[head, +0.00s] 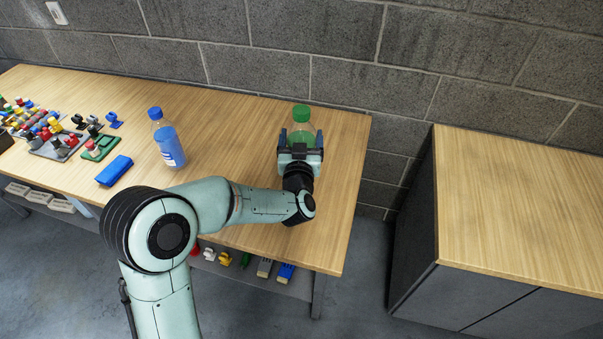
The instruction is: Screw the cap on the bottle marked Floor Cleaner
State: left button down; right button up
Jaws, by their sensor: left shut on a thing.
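A clear bottle with green liquid (301,128) stands upright near the right end of the wooden table, with a green cap (301,111) at its top. My left gripper (301,138) is shut around the body of this bottle, one finger on each side, below the cap. A blue bottle (168,144) with a blue cap (155,113) and a pale label stands upright to the left, apart from my arm. The lettering on the bottles is too small or hidden to read. My gripper hides the green bottle's lower part. My right gripper is not in view.
A blue box (114,171) lies left of the blue bottle. Several small coloured parts and trays (58,144) fill the table's left end. More items lie on a lower shelf. A separate wooden-topped cabinet (520,215) stands right, across a gap. Bare tabletop lies between the bottles.

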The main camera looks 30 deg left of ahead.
pick_arm(q)
notch_tip(320, 180, down, 7)
jog(key=shift+r, duration=0.15)
notch_tip(320, 180, down, 4)
jog(key=shift+w+f+b, duration=0.1)
jog(key=shift+f+b, duration=0.1)
jog(key=shift+b, duration=0.1)
dwell(0.4)
